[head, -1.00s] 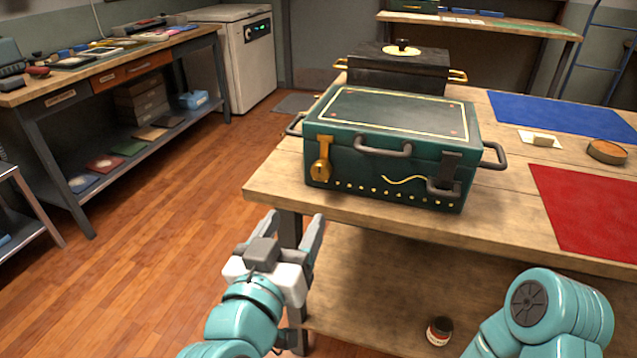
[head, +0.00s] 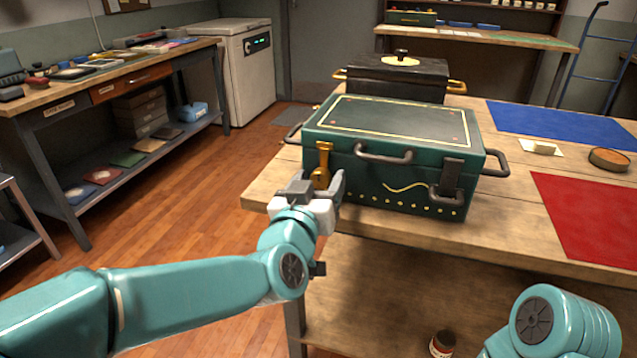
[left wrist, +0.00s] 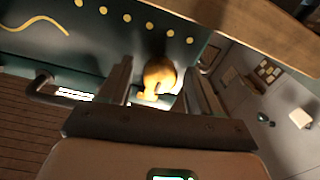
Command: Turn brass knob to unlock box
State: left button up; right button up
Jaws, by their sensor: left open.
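The green box (head: 400,135) stands on the wooden table with its lid shut. A brass knob and latch (head: 322,165) sit at the left of its front face. My left gripper (head: 318,183) is open in front of the brass part and hides its lower end in the head view. In the left wrist view the brass knob (left wrist: 159,75) lies between the two open fingers (left wrist: 160,88). I cannot tell whether the fingers touch it. My right arm shows at the lower right of the head view, but its gripper is out of the picture.
A black box (head: 397,76) with brass handles stands behind the green one. A red mat (head: 590,215) and a blue mat (head: 560,120) lie to the right. Dark handles jut from the green box's front and sides. The floor to the left is open.

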pick_arm(q)
jog(key=c, duration=1)
jog(key=shift+c, duration=0.2)
jog(key=shift+m, duration=0.3)
jog(key=m+p, duration=0.2)
jog(key=shift+m, duration=0.4)
jog(key=m+p, duration=0.1)
jog(key=m, duration=0.3)
jog(key=shift+m+p, duration=0.3)
jog(key=m+p, duration=0.1)
jog(key=m, duration=0.4)
jog(key=shift+m, duration=0.3)
jog(key=shift+f+m+h+p, duration=0.1)
jog(key=shift+m+h+p, duration=0.35)
jog(key=shift+m, duration=1.85)
